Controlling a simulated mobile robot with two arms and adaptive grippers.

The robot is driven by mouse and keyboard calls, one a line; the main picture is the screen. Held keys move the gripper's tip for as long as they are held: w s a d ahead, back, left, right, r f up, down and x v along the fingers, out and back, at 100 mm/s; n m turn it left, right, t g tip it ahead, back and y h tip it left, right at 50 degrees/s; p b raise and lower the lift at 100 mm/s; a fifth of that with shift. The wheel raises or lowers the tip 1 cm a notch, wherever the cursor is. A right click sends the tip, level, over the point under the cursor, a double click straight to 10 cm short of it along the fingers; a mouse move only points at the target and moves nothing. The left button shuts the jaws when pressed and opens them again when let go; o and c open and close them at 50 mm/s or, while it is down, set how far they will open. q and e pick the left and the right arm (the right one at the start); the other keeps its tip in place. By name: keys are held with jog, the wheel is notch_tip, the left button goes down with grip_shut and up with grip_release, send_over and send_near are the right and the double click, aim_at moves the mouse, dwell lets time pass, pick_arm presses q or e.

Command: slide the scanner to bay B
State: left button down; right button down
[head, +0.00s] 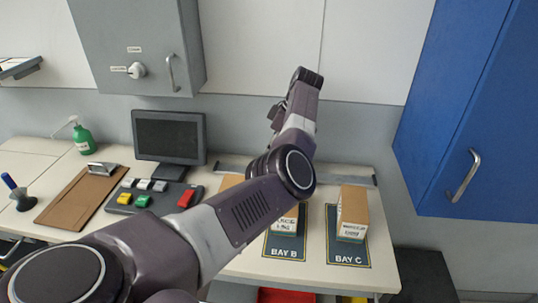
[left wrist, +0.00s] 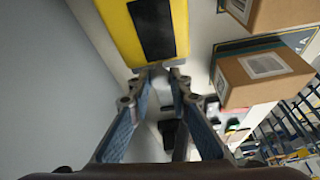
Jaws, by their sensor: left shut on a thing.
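A yellow body with a black panel (left wrist: 156,30), which looks like the scanner, fills the top middle of the left wrist view. My left gripper (left wrist: 165,74) is shut on a small grey piece at its near edge. In the head view my left arm reaches across the bench to the back wall and hides the scanner and the fingertips. The bay B mat (head: 284,254) lies partly behind the arm. I cannot tell which bay the scanner is at. My right gripper is not in view.
A carton (head: 353,214) stands on the bay C mat (head: 347,257); another at bay B (head: 288,222) is partly hidden. A grey rail (head: 347,177) runs along the bench's back. A monitor (head: 169,135) and button panel (head: 150,198) stand left. A blue cabinet (head: 465,105) hangs right.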

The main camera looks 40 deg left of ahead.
pick_arm(q)
jog(key=shift+w+d, duration=0.6)
jog(key=shift+d, duration=0.3)
jog(key=shift+s+a, duration=0.1)
jog(key=c, duration=1.8)
grip_release()
jog(key=shift+o, duration=0.2)
jog(key=v, duration=1.2)
